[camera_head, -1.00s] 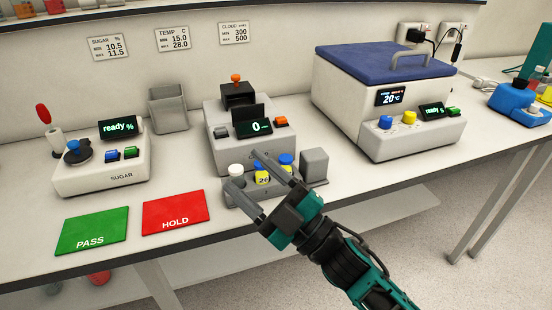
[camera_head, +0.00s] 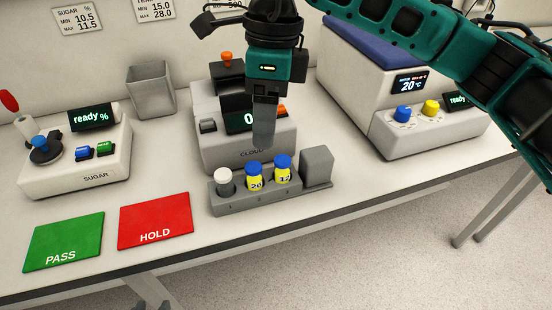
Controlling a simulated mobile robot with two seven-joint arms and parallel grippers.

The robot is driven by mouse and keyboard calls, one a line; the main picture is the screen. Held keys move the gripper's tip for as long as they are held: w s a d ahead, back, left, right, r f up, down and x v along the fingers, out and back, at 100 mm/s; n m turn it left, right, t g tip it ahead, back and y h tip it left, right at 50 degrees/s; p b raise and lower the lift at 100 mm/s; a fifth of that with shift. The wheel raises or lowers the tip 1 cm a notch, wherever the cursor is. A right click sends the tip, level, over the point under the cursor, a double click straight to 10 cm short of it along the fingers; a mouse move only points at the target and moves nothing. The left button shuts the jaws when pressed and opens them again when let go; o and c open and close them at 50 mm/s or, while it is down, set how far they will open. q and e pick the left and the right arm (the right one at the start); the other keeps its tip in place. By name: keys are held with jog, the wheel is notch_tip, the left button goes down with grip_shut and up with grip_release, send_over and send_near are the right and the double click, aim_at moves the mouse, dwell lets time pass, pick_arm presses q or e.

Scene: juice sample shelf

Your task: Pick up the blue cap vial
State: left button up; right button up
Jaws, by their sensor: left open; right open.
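Two blue cap vials with yellow bodies stand upright in a grey rack (camera_head: 232,208): the middle vial (camera_head: 254,176), labelled 20, and the right vial (camera_head: 283,168), whose label looks like 12. A white cap vial (camera_head: 223,181) stands in the left slot. My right gripper (camera_head: 264,146) points down, with its fingertips just above the blue caps in the picture. It is seen edge-on, open and empty, and apart from the vials. My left gripper is out of view.
The cloud meter (camera_head: 215,155) stands behind the rack, partly hidden by my gripper. A grey block (camera_head: 317,167) adjoins the rack's right end. A red HOLD pad (camera_head: 155,220) and green PASS pad (camera_head: 64,242) lie left. The table's front edge is close.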

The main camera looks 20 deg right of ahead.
aim_at(282, 160)
jog(key=shift+t+h, duration=0.4)
jog(key=shift+h, duration=0.2)
jog(key=f, duration=0.2)
jog(key=w+d+f, duration=0.1)
jog(key=f, duration=0.1)
jog(key=d+f, duration=0.1)
jog(key=f, duration=0.1)
jog(key=shift+w+d, duration=0.1)
jog(key=shift+w, duration=0.1)
jog(key=f, duration=0.4)
jog(key=shift+s+d+f+p, duration=0.15)
jog(key=shift+s+d+p, duration=0.1)
jog(key=shift+d+p, duration=0.1)
jog(key=shift+f, duration=0.6)
jog(key=shift+c, duration=0.3)
jog(key=c, duration=1.1)
